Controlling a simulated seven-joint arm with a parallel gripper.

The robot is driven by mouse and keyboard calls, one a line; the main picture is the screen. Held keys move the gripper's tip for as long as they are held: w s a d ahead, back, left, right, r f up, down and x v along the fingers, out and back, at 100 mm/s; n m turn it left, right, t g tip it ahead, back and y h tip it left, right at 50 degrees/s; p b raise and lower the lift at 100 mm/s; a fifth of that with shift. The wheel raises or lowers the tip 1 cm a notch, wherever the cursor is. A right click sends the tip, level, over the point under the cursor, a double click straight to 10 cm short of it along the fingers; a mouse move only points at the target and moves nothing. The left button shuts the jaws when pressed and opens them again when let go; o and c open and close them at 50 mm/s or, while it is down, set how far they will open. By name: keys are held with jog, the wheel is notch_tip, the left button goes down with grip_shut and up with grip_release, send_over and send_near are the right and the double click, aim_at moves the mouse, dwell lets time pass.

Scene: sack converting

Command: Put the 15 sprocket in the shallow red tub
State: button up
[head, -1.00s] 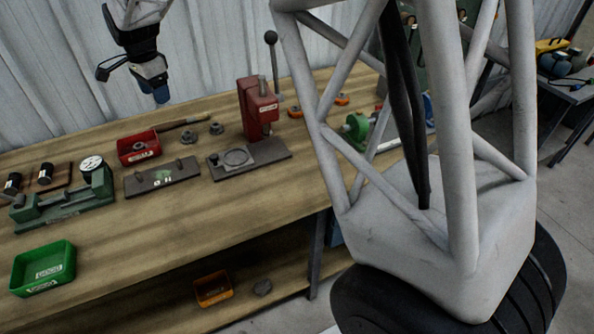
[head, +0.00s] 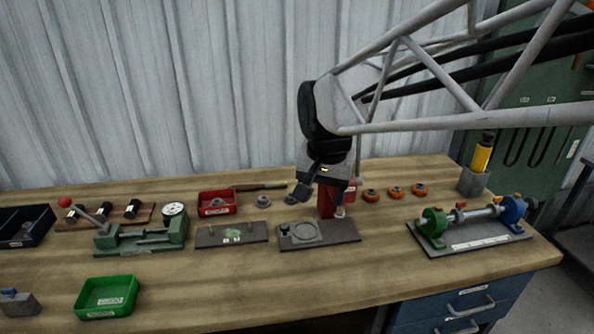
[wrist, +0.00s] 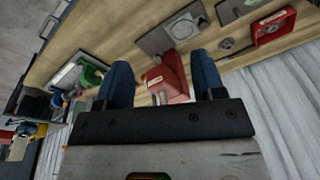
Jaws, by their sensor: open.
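Two small grey toothed parts lie on the bench right of the red tub: one grey sprocket (head: 263,201) near its right side, another (head: 290,198) further right, close to my gripper. I cannot read a 15 on either. The shallow red tub (head: 217,208) stands at the back of the bench with a white label and something grey inside; it also shows in the wrist view (wrist: 272,27). My gripper (head: 320,196) is open above the red press, partly hiding it. In the wrist view its blue fingers (wrist: 163,78) are spread, with nothing held between them.
The red press (head: 327,205) stands just below my gripper. A green tub (head: 108,297) is at the front left. Orange rings (head: 395,192) and a shaft stand (head: 475,225) are to the right. A dark plate (head: 232,235) lies before the red tub. The front middle of the bench is clear.

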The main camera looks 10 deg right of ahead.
jog(key=s+d+f+n, duration=0.2)
jog(key=s, duration=0.6)
jog(key=s+d+f+n, duration=0.2)
jog(key=s, duration=0.6)
jog(key=shift+f+n+t, duration=0.15)
jog(key=shift+n+t, duration=0.15)
jog(key=shift+n, duration=0.1)
